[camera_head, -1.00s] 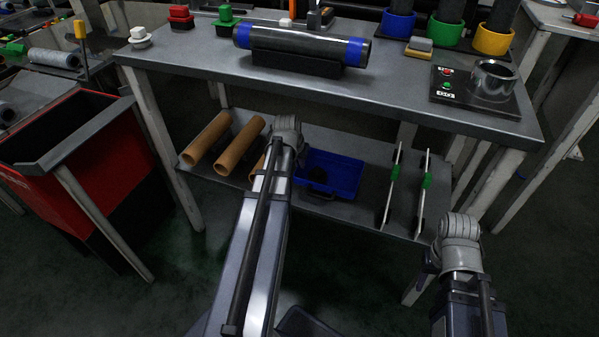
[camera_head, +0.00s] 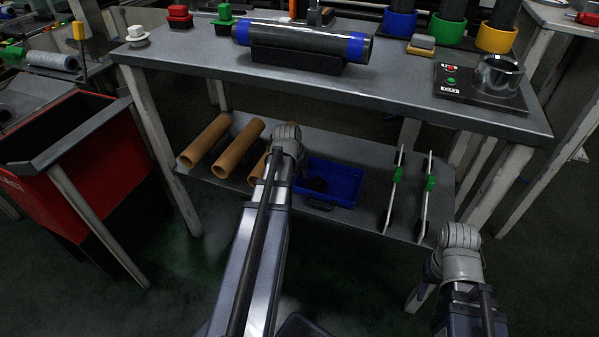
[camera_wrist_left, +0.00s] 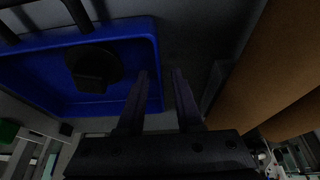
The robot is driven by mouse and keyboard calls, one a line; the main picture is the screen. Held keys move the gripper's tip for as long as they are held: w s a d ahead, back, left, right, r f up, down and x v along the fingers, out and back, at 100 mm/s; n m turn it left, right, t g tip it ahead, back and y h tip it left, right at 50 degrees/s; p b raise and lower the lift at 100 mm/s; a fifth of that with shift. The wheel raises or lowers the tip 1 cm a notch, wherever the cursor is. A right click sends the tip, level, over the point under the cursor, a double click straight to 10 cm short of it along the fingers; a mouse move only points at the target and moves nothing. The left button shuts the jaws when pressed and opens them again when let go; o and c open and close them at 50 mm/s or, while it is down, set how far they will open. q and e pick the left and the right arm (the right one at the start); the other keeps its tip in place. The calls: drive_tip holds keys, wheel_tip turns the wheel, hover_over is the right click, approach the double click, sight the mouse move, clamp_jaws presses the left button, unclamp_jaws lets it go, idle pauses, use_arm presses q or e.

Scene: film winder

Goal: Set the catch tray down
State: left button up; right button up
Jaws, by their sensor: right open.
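The catch tray (camera_head: 345,172) is a blue, shallow open box with a dark handle at its front. It is level at the lower shelf, and a dark block (camera_head: 318,184) lies in it. The dark block shows there too (camera_wrist_left: 95,70). In the head view, my left wrist hides the gripper's fingers. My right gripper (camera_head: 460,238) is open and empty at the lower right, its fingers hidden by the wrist.
Brown tubes (camera_head: 238,148) lie on the lower shelf (camera_head: 215,173) left of the tray. Two white upright plates with green clips (camera_head: 397,174) stand to its right. The workbench top (camera_head: 180,65) overhangs the shelf. A red bin (camera_head: 50,195) stands at left.

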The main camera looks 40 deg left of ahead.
use_arm(q)
drive_tip(key=shift+r, duration=0.1)
drive_tip(key=p+v, duration=1.1)
drive_tip(key=v, duration=0.1)
drive_tip(key=s+d+f+m+g+h, duration=0.1)
drive_tip(key=s+d+m+g, duration=0.2)
drive_tip(key=d, duration=1.8)
drive_tip(key=s+d+m, duration=0.1)
drive_tip(key=s+d, duration=0.3)
drive_tip(key=d, duration=0.3)
drive_tip(key=s+d+m+g+y, duration=0.1)
drive_tip(key=s+d+m, duration=0.1)
drive_tip(key=s+d, duration=0.2)
drive_tip(key=d, duration=0.3)
drive_tip(key=shift+d+f+m+g, duration=0.25)
drive_tip(key=shift+d+m+g, duration=0.05)
drive_tip(key=shift+d, duration=0.1)
